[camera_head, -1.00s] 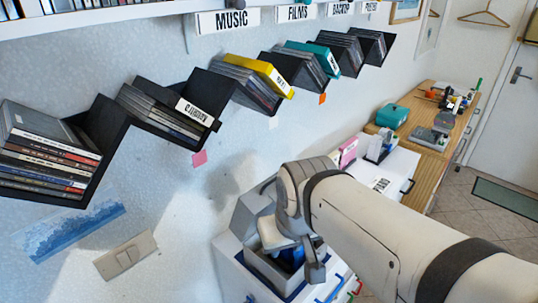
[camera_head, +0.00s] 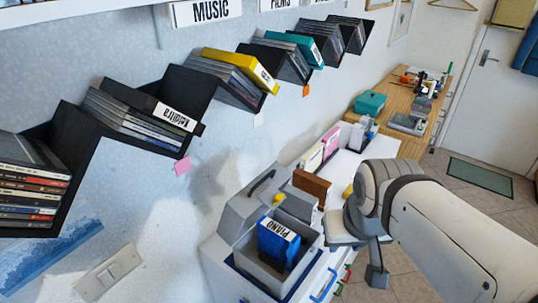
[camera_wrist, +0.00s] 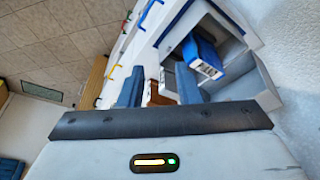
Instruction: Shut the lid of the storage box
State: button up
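The grey storage box (camera_head: 243,270) stands on the white cabinet against the wall, with its top open. Its grey lid (camera_head: 240,208), with a dark handle, is tilted up on the wall side. My gripper (camera_head: 362,257) is to the right of the box, apart from the lid. In the wrist view my gripper (camera_wrist: 160,84) has its two blue-grey fingers spread with nothing held between them.
A brown block (camera_head: 312,184) and upright pink and white cases (camera_head: 331,142) stand behind the box. Coloured handles (camera_head: 325,288) stick out from the cabinet front. A zigzag black disc shelf (camera_head: 150,110) runs along the wall above. Open floor lies to the right.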

jog(key=m+g+y+b, duration=0.15)
jog(key=m+b, duration=0.25)
jog(key=m, duration=0.4)
send_near(264, 178)
jog(key=shift+g, duration=0.35)
jog(key=f, duration=0.2)
jog(key=w+f, duration=0.1)
jog(key=f, duration=0.2)
jog(key=a+f+p, duration=0.1)
jog(key=f, duration=0.1)
jog(key=shift+w+f, duration=0.25)
jog(key=shift+c, duration=0.2)
grip_shut()
